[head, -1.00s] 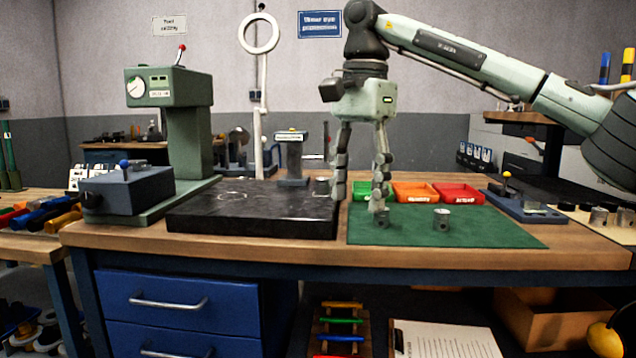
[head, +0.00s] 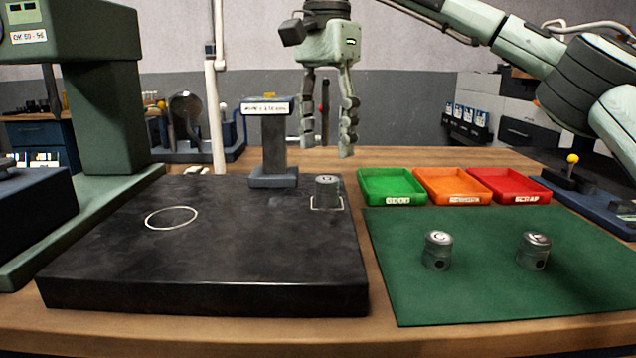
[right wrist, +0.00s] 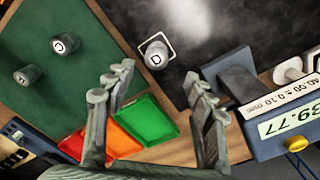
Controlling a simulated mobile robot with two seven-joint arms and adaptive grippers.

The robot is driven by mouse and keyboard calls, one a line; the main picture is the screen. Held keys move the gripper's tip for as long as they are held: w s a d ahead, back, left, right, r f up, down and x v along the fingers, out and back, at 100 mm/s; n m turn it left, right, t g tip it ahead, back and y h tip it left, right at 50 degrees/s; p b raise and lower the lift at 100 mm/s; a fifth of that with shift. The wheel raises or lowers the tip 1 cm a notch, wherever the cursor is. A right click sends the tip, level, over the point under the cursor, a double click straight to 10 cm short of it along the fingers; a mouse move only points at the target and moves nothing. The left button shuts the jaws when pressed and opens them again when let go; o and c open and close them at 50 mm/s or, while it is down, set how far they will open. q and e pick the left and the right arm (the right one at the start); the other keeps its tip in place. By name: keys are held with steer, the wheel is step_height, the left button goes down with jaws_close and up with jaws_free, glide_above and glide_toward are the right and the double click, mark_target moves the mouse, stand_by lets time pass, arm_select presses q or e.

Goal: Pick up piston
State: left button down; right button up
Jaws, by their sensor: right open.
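A grey metal piston (head: 327,192) with a D on its top stands upright in a white square outline at the back right of the black plate (head: 250,240). It also shows in the right wrist view (right wrist: 155,52). Two more pistons stand on the green mat (head: 470,300): one marked C (head: 437,250) and one to its right (head: 534,250), its letter unclear. My right gripper (head: 327,148) is open and empty, fingers pointing down, above and apart from the piston on the plate. In the right wrist view that piston lies just beyond the fingertips (right wrist: 158,84). My left gripper is not seen.
Green (head: 391,186), orange (head: 453,186) and red (head: 509,186) trays stand behind the mat. A gauge stand (head: 273,150) rises close left of the plate piston; its display (right wrist: 285,122) reads 39.77. A green press column (head: 105,115) stands left. The plate's middle is clear.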

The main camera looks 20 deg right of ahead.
mark_target(327, 179)
steer(key=shift+s+f, duration=0.1)
steer(key=shift+f, duration=0.65)
steer(key=shift+s+f, duration=0.2)
steer(key=shift+f, duration=0.05)
steer(key=shift+f+b, duration=0.3)
steer(key=shift+b, duration=0.05)
step_height(327, 179, down, 4)
steer(key=shift+r+b, duration=0.2)
steer(key=shift+b, duration=0.2)
steer(key=shift+f, duration=0.5)
jaws_close()
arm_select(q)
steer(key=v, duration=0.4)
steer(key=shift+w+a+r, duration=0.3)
arm_select(e)
steer(key=shift+r, duration=0.1)
